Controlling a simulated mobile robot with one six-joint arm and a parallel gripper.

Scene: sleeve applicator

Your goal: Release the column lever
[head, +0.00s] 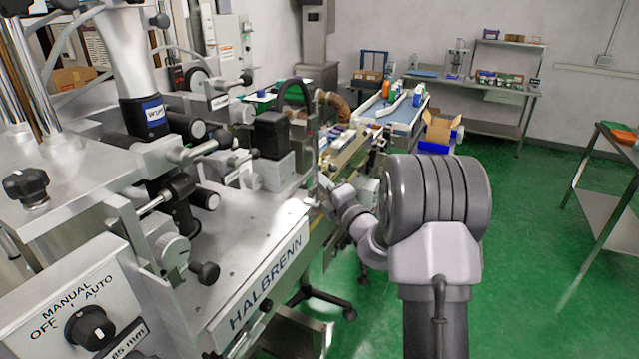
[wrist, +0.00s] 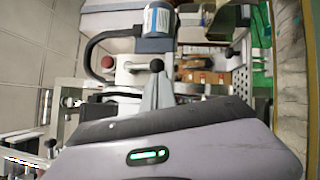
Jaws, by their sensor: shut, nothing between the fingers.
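My gripper (wrist: 156,82) shows in the wrist view as a narrow grey wedge above its body, shut and empty. A small black ball knob (wrist: 157,65) appears right at its tip; I cannot tell whether they touch, or whether this knob belongs to the column lever. In the head view my wrist (head: 345,205) reaches toward the machine's right edge, and the fingertips are too small to make out. The machine's column (head: 130,60) stands at upper left with a black collar. Several black-knobbed handles sit around it, including one black lever (head: 185,190); which is the column lever is unclear.
The labelling machine's metal plate (head: 255,235) fills the left, with a selector knob (head: 90,327) in front. A conveyor (head: 400,110) with bottles runs behind. A side table (head: 615,180) stands at right. Green floor is free between.

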